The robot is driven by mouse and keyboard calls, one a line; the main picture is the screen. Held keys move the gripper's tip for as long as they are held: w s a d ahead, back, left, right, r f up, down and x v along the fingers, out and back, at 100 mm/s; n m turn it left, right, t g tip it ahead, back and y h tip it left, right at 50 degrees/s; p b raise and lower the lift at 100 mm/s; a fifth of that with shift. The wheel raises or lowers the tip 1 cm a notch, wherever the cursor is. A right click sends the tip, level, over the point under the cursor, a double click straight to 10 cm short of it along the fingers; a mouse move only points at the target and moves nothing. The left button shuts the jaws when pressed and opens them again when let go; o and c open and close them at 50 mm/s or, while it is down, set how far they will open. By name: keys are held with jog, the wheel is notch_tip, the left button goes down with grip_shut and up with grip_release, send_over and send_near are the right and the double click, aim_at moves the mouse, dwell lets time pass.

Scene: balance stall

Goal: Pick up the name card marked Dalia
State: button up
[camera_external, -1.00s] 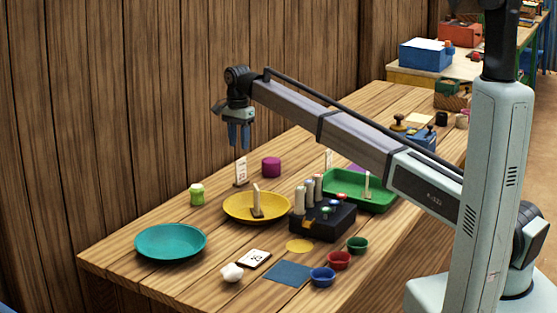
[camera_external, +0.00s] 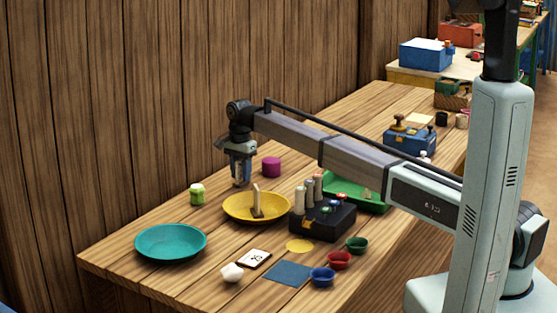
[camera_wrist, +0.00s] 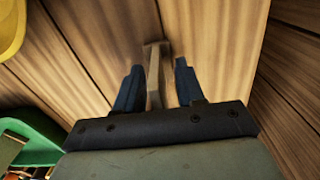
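My gripper (camera_external: 241,180) is low over the table behind the yellow plate, pointing down. In the wrist view its two dark blue fingers (camera_wrist: 159,72) are apart, with gaps beside a thin upright piece on a wooden-looking base (camera_wrist: 155,52) between them. This is where a small white standing card was seen earlier; the gripper now hides it in the outside view. Another standing card (camera_external: 256,201) is in the yellow plate (camera_external: 234,214), and part of one (camera_external: 367,194) shows in the green tray (camera_external: 378,209). I cannot read a name on any card.
A teal plate (camera_external: 170,243), a green-white jar (camera_external: 197,194) and a purple cylinder (camera_external: 271,167) stand nearby. A black box with several upright rolls (camera_external: 323,222) is to the right. A flat marked card (camera_external: 254,259) lies in front. The wooden wall is close behind.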

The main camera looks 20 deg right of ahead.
grip_shut()
dwell(0.3)
dwell(0.3)
